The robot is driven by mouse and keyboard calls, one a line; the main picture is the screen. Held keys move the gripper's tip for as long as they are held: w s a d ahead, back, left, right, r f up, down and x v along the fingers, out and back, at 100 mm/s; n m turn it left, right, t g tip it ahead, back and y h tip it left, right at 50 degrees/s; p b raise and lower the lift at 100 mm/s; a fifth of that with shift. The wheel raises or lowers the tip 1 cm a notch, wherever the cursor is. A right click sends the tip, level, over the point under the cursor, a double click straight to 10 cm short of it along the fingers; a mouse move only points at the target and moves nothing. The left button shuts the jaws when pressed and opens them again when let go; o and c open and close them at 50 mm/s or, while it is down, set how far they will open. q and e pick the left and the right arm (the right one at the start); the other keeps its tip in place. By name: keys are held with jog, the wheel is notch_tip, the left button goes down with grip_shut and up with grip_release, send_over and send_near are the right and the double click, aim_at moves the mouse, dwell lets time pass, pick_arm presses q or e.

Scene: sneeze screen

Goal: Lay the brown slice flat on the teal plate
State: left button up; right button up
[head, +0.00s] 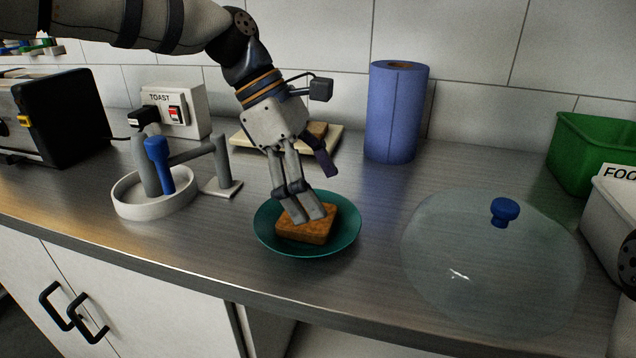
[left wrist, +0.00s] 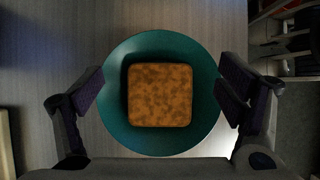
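The brown slice (head: 312,231) lies flat on the teal plate (head: 343,240), inside its rim. In the left wrist view the slice (left wrist: 160,95) sits near the middle of the plate (left wrist: 160,143), with teal showing all round it. My left gripper (head: 316,192) is above the plate, pointing down. Its fingers are wide apart, one on each side of the slice and clear of it in the left wrist view (left wrist: 160,92). It holds nothing. In the head view one finger hides part of the slice.
A clear dome with a blue knob (head: 505,212) stands right of the plate. A white round dish (head: 153,207) with grey posts and a blue lever stands left. Behind are a board (head: 250,139), a blue paper roll (head: 397,112) and a toaster (head: 62,115). Bins stand far right.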

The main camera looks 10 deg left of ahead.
pick_arm(q)
jog(key=v, duration=1.2)
dwell(0.5)
